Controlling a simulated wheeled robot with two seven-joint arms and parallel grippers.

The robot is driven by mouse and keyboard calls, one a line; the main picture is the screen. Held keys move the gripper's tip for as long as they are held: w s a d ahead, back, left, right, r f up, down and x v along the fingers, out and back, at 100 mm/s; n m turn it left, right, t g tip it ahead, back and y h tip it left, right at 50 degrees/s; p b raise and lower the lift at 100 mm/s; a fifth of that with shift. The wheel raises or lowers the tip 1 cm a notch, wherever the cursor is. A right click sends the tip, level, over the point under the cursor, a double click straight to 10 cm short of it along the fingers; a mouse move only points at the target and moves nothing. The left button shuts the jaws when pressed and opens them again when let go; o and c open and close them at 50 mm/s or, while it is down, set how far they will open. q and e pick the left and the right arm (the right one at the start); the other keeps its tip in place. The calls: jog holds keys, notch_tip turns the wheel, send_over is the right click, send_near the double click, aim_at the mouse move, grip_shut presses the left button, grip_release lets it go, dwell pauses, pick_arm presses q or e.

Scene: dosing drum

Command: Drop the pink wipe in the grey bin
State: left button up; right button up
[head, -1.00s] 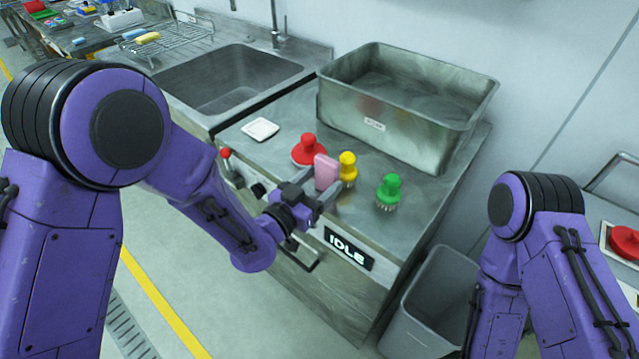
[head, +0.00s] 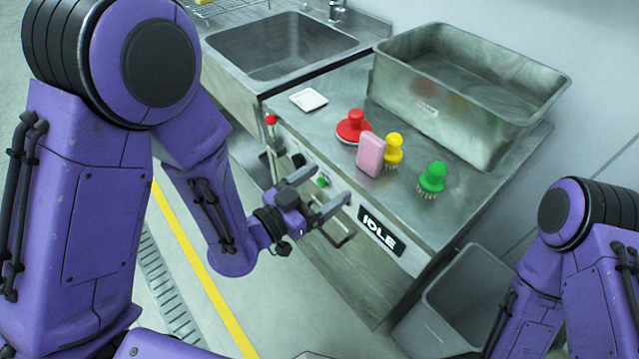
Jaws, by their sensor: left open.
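The pink wipe (head: 370,157) is a small pink block standing on the steel counter, just in front of the yellow-knobbed brush. My left gripper (head: 332,188) is open and empty, in front of the counter's front edge, to the lower left of the wipe and apart from it. The grey bin (head: 437,318) stands on the floor at the right end of the counter, partly covered by my right arm. Its visible inside looks empty. My right gripper is out of view.
A red-knobbed tool (head: 354,127), a yellow-knobbed brush (head: 394,150) and a green-knobbed brush (head: 432,178) stand around the wipe. A steel tub (head: 440,118) is behind them. A white dish (head: 308,99) lies at left, near the sink (head: 285,50). An IDLE sign (head: 381,232) is on the counter front.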

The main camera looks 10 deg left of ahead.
pick_arm(q)
jog(key=s+a+f+n+g+y, duration=0.3)
jog(key=s+a+f+y, duration=0.1)
jog(key=f, duration=0.4)
jog(key=s+a+f+n+g+y, duration=0.3)
jog(key=s+a+f, duration=0.3)
jog(key=a+f, duration=0.2)
jog(key=s+a+f+n+g+y, duration=0.3)
jog(key=s+a+f+n+y, duration=0.2)
jog(key=f, duration=0.4)
jog(key=shift+s+a+f+p, duration=0.25)
jog(key=shift+s+a+p, duration=0.1)
jog(key=shift+a+p, duration=0.1)
jog(key=shift+o, duration=0.5)
jog(key=s+a+f+n+g+y, duration=0.1)
jog(key=s+a+f+n+g, duration=0.1)
jog(key=s, duration=0.4)
jog(key=shift+s+a+f+n+g, duration=0.15)
jog(key=shift+s+a+n+g, duration=0.15)
jog(key=shift+s+a+g, duration=0.1)
jog(key=shift+w+d, duration=0.1)
